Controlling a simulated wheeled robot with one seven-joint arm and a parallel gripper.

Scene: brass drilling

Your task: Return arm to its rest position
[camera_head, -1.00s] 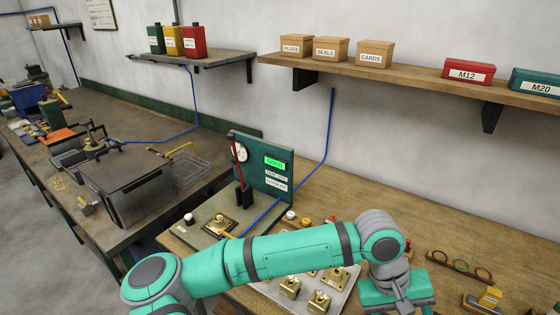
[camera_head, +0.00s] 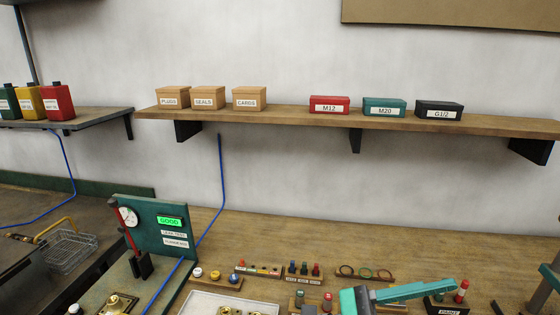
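The end of my arm, with my gripper (camera_head: 408,293), shows as a teal bar and block with a grey part at the bottom edge, right of centre. It is over the front of the workbench (camera_head: 300,236). Its fingers cannot be made out, so I cannot tell whether it is open or shut, or whether it holds anything. The rest of the arm is out of frame.
A green test stand (camera_head: 165,232) with a gauge and a lit GOOD display stands at the left. Small racks, a ring holder (camera_head: 365,273) and a pale tray (camera_head: 215,303) lie near the arm. A shelf (camera_head: 290,116) with boxes runs above. The bench's rear strip is clear.

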